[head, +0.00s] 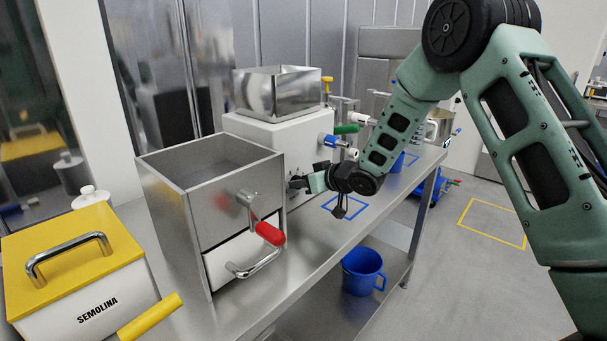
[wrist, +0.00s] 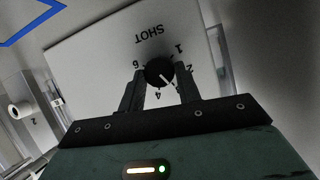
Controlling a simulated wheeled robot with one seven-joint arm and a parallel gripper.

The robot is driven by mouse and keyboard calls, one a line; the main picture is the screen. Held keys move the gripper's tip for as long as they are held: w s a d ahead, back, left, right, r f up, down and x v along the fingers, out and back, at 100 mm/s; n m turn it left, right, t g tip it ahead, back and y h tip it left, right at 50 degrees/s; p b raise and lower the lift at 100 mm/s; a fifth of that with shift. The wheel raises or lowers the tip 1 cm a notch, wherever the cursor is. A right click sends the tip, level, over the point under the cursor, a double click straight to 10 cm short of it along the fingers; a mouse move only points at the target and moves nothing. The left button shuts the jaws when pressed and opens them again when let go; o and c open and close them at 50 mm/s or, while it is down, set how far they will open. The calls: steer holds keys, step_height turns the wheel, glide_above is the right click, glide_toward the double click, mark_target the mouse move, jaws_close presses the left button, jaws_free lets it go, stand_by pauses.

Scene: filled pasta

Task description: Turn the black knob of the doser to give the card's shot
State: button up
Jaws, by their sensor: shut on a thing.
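The doser (head: 270,140) is a white box with a steel hopper on top, on the steel bench in the head view. Its black knob (wrist: 158,71) shows in the wrist view, on a pale panel (wrist: 100,55) marked SHOT, seen upside down, with numbers around it. My gripper (wrist: 159,82) has one finger on each side of the knob and is shut on it. The knob's white pointer slants down and right in the picture, to the right of the 4; one finger covers part of the dial there. In the head view my gripper (head: 299,183) is at the doser's front. I cannot make out a card.
A steel box with a red-handled crank (head: 270,234) stands close left of my gripper. A yellow-lidded semolina bin (head: 80,275) is at front left. Green and blue handles (head: 346,129) stick out above my wrist. A blue mug (head: 362,272) is on the lower shelf.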

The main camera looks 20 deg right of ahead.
stand_by(0.4)
steer(key=o, duration=1)
steer(key=shift+c, duration=0.2)
steer(key=b+v, duration=0.1)
steer(key=v, duration=1.6)
steer(key=shift+d, duration=0.35)
steer(key=shift+s, duration=0.1)
